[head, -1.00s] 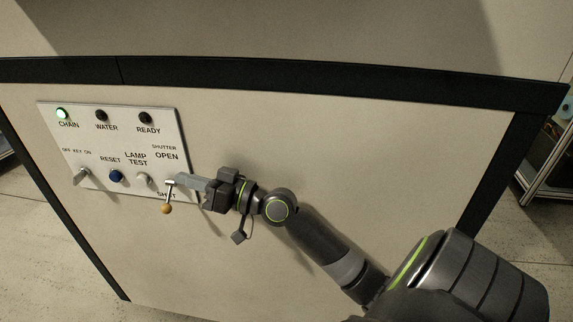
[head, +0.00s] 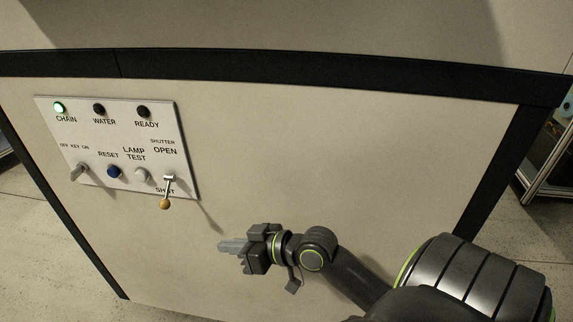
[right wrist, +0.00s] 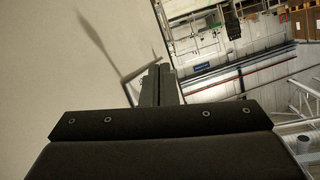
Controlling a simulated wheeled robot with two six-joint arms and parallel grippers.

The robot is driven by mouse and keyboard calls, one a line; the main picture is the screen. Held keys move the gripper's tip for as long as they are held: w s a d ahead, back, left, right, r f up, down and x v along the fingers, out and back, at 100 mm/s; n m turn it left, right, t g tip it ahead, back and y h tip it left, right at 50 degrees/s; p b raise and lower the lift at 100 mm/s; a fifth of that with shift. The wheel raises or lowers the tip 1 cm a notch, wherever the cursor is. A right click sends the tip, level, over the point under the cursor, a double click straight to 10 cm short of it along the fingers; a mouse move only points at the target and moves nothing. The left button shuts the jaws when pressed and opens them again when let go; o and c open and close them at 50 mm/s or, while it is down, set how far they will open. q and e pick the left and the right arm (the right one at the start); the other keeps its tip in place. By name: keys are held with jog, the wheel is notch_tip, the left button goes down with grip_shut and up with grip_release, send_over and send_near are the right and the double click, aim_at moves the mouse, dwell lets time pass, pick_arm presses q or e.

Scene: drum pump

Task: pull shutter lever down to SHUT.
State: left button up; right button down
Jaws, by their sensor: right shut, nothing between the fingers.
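The shutter lever (head: 166,192) is on the right side of the white control panel (head: 187,150), under the OPEN label. Its rod hangs down past the SHUT label, and its orange-brown knob is at the bottom. My right gripper (head: 222,246) is shut and empty, below and to the right of the lever and clear of it. In the right wrist view its closed fingers (right wrist: 158,84) point up, with a thin bent rod shape beside them. My left gripper is not in view.
The panel also carries a key switch (head: 79,171), a blue RESET button (head: 114,171) and a LAMP TEST button (head: 141,173). The CHAIN lamp (head: 59,108) is lit green; the WATER and READY lamps are dark. The beige cabinet face (head: 350,150) is clear around my gripper.

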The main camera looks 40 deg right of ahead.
jog(key=s+d+f+m+g+h, duration=0.1)
jog(key=s+d+f+g+h, duration=0.1)
jog(key=s+f, duration=0.4)
jog(key=s+d+f+g+h, duration=0.3)
jog(key=s+f+h, duration=0.1)
jog(key=f, duration=0.3)
jog(key=shift+s+f+m, duration=0.15)
jog(key=shift+s+m, duration=0.25)
jog(key=shift+s, duration=0.45)
